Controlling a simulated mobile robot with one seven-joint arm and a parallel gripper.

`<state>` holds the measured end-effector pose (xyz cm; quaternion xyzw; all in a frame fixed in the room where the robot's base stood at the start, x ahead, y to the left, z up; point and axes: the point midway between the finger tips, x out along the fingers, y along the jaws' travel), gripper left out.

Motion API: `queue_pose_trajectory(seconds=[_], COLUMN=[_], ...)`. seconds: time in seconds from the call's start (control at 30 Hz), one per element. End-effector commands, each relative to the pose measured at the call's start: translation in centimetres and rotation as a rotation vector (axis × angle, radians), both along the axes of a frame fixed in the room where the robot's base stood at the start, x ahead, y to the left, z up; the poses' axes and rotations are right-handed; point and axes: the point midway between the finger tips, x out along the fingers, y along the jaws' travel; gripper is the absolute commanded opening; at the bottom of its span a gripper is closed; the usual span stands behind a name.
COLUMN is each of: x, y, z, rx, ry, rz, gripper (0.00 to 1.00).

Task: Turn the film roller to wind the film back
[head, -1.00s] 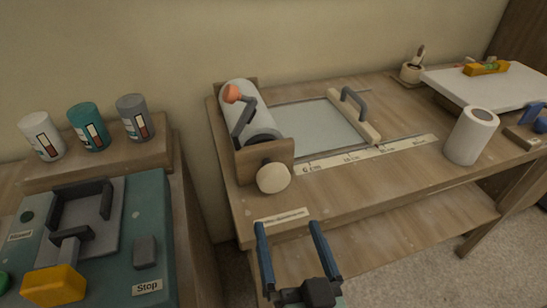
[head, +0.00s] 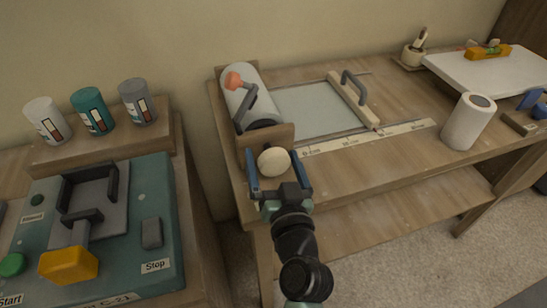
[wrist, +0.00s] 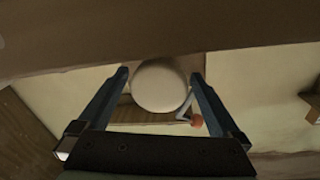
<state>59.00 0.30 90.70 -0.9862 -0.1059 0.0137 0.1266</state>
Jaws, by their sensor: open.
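The film roller (head: 241,88) is a pale cylinder in a wooden holder (head: 268,136) at the left end of the bench. A grey crank (head: 247,104) with an orange knob (head: 233,80) lies over it. A round cream knob (head: 274,161) sticks out from the front of the holder. My gripper (head: 276,163) is open, with its blue fingers on either side of this cream knob. In the wrist view the cream knob (wrist: 160,87) sits between the fingertips (wrist: 160,78), with visible gaps at both sides. The orange knob (wrist: 197,121) also shows there.
A glass-like sheet (head: 315,107), a bar with a grey handle (head: 353,99) and a ruler strip (head: 370,138) lie right of the roller. A white roll (head: 467,121) stands further right. A teal machine (head: 150,200) stands at left, below several cans (head: 91,111).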

Motion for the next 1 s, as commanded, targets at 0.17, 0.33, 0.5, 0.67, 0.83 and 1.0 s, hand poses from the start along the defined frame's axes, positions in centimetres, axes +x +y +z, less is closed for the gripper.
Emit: queue_pose_trajectory(seconds=[0.17, 0.33, 0.5, 0.67, 0.83, 1.0], x=[0.07, 0.05, 0.04, 0.03, 0.03, 0.02], y=[0.04, 0.02, 0.01, 0.01, 0.0, 0.0], z=[-0.01, -0.01, -0.01, -0.01, 0.01, 0.07], rx=[0.0, 0.0, 0.0, 0.0, 0.006, 0.044], ry=[0.0, 0.0, 0.0, 0.0, 0.002, 0.015], rz=[0.0, 0.0, 0.0, 0.0, 0.0, -0.001], gripper=[1.0, 0.82, 0.51, 0.23, 0.2, 0.2])
